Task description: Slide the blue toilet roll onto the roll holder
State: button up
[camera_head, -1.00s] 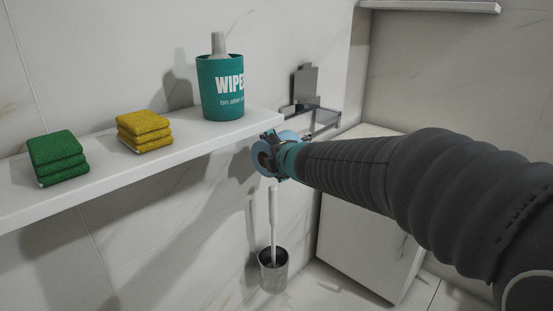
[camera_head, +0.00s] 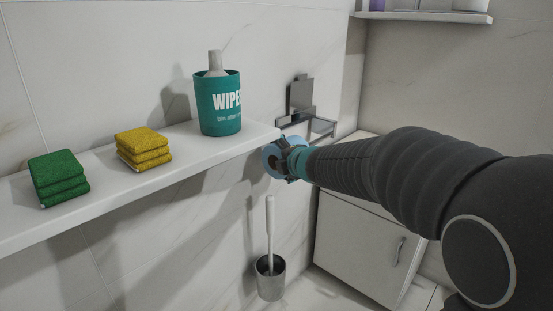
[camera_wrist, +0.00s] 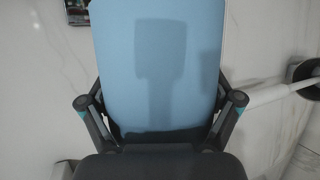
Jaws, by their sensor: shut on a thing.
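The blue toilet roll (camera_head: 269,156) is in my gripper (camera_head: 283,160), just past the right end of the shelf in the head view. In the wrist view the blue roll (camera_wrist: 160,65) fills the middle, with the fingers of my gripper (camera_wrist: 160,125) at its two sides. My gripper is shut on it. The roll holder (camera_head: 310,125) is a dark metal fitting on the wall, with an upright plate and a bar frame, behind and to the right of the roll. My gripper hides part of the roll, and the roll is apart from the holder.
A white shelf (camera_head: 120,185) carries green sponges (camera_head: 58,178), yellow sponges (camera_head: 143,149) and a teal wipes tub (camera_head: 218,103). A toilet brush in a metal pot (camera_head: 270,277) stands below the roll. A white cabinet (camera_head: 360,245) stands at the right, below my arm.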

jog(key=shift+w+d+p, duration=0.55)
jog(key=shift+w+d, duration=0.15)
jog(key=shift+w, duration=0.25)
jog(key=shift+w+d+p, duration=0.5)
jog(key=shift+w+d, duration=0.2)
jog(key=shift+w, duration=0.2)
jog(key=o, duration=0.9)
jog(key=shift+d, duration=0.1)
